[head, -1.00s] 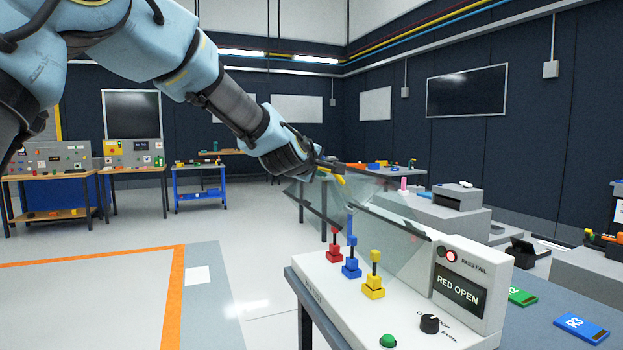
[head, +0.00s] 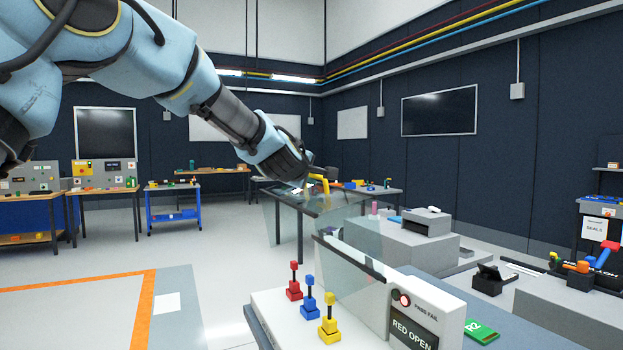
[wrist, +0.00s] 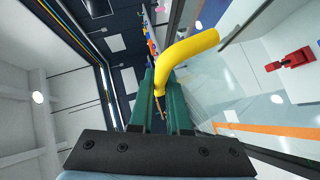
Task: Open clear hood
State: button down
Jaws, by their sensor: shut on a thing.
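The clear hood (head: 290,218) stands raised and tilted above the white console (head: 262,300), its glassy panel behind the levers. My gripper (head: 316,180) is at the hood's upper edge, shut on the yellow handle (head: 326,184). In the wrist view the yellow handle (wrist: 185,48) curves out from between my green fingers (wrist: 165,95). On the console stand a red lever (head: 294,283), a blue lever (head: 310,300) and a yellow lever (head: 329,320). The console's lower front is cut off.
A green R2 tag (head: 482,332) lies on the bench right of the console. Grey equipment boxes (head: 400,240) stand behind it. Open floor (head: 205,270) lies to the left. A dark-edged clear panel (head: 350,265) rises beside the levers.

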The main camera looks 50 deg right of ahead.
jog(key=c, duration=0.9)
grip_release()
jog(key=shift+a, duration=0.1)
jog(key=b+v, duration=0.4)
jog(key=v, duration=0.6)
jog(key=shift+s+a+r, duration=0.1)
jog(key=shift+a+r, duration=0.05)
jog(key=shift+a, duration=0.15)
